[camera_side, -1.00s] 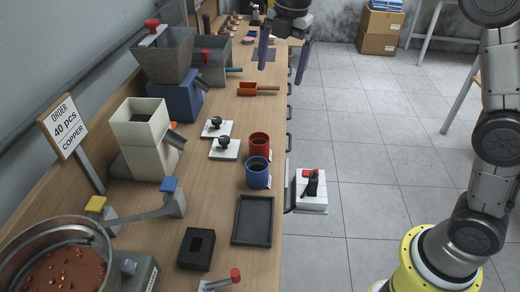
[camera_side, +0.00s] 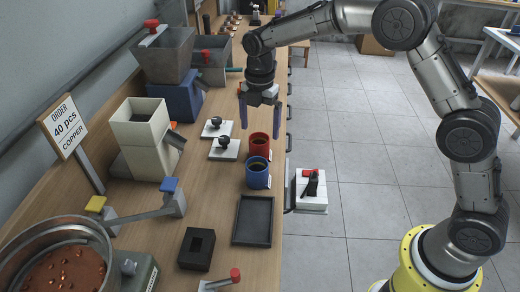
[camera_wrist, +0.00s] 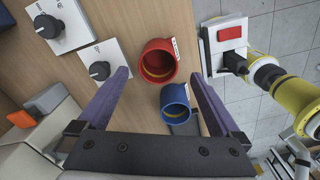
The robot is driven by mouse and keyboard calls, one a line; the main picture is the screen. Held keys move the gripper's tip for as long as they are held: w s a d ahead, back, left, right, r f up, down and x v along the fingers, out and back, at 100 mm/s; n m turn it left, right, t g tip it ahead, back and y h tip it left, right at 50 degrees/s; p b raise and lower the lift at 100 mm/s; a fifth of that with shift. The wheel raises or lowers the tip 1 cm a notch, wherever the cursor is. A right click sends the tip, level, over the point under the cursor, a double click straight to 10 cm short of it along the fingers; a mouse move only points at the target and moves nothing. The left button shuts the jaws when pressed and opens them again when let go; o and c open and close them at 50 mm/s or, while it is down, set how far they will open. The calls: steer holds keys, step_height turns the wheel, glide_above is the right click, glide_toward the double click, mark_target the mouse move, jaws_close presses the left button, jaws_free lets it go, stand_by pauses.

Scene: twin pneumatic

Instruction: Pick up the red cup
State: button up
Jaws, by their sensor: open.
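The red cup (camera_side: 258,144) stands upright near the right edge of the wooden bench in the side view, just behind the blue cup (camera_side: 257,174). My gripper (camera_side: 260,118) is open and empty, pointing down above the red cup, its purple fingers apart. In the wrist view the red cup (camera_wrist: 158,62) lies ahead, between the lines of the two fingers, with its open mouth showing. The blue cup (camera_wrist: 175,102) is close beside it, below and to the right. My gripper (camera_wrist: 162,78) is apart from both cups.
White plates with black knobs (camera_side: 224,148) sit left of the cups. A dark tray (camera_side: 253,221) lies in front of the blue cup. A white switch box with a red button (camera_side: 311,190) juts from the bench's right side. Hoppers (camera_side: 142,135) line the left.

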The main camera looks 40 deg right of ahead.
mark_target(259, 139)
steer(key=shift+w+f, duration=0.15)
steer(key=shift+f, duration=2.5)
steer(key=c, duration=1.3)
steer(key=shift+r, duration=0.1)
steer(key=shift+c, duration=0.9)
